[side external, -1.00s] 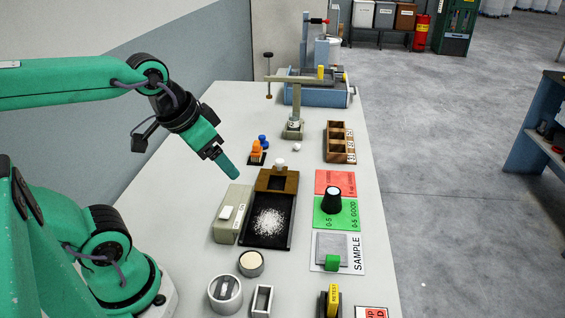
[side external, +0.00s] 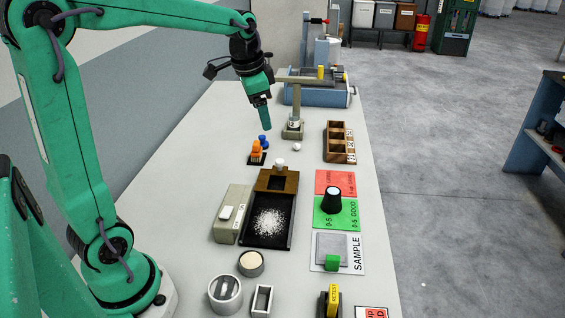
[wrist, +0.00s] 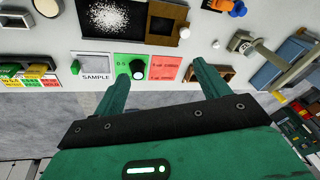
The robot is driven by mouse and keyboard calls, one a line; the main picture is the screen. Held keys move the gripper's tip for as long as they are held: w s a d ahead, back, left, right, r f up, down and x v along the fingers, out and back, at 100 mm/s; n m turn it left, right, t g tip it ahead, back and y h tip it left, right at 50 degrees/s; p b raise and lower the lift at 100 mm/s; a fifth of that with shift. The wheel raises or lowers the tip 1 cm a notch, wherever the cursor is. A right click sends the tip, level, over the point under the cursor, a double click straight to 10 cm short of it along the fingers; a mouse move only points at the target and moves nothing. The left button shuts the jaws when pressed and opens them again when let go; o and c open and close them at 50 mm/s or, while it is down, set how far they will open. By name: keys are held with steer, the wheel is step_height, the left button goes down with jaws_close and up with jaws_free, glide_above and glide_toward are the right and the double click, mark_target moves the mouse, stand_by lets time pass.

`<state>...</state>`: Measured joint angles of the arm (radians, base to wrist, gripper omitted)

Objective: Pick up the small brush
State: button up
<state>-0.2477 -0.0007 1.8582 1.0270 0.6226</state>
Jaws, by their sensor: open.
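I cannot clearly make out a small brush in either view. A small orange and blue item (side external: 258,150) on a dark base stands on the table in the side view; its kind is too small to tell. It also shows at the top of the wrist view (wrist: 238,8). My gripper (side external: 264,125) is in the air above the far part of the table, near the grey-green post stand (side external: 293,128). In the wrist view my gripper (wrist: 161,70) has its two fingers wide apart with nothing between them.
A black tray (side external: 288,230) of white grains lies mid-table. Right of it are red (side external: 328,180) and green (side external: 350,215) cards, a black knob-like piece (side external: 332,202) and a wooden compartment box (side external: 352,157). A blue machine (side external: 315,97) stands at the far end.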

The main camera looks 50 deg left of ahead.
steer(key=w+a+f+m+g, duration=0.2)
steer(key=w+a+f, duration=0.4)
steer(key=w+a, duration=0.25)
steer(key=m+g, duration=0.1)
steer(key=m, duration=0.2)
glide_above(258, 143)
steer(key=shift+h, duration=0.4)
steer(key=f, duration=1.1)
steer(key=shift+d, duration=0.2)
steer(key=shift+a+f, duration=0.25)
steer(key=shift+f, duration=0.1)
steer(key=shift+f, duration=1.2)
steer(key=shift+f, duration=0.1)
steer(key=shift+w+a+f, duration=0.1)
steer(key=shift+f, duration=2.4)
steer(key=shift+c, duration=0.4)
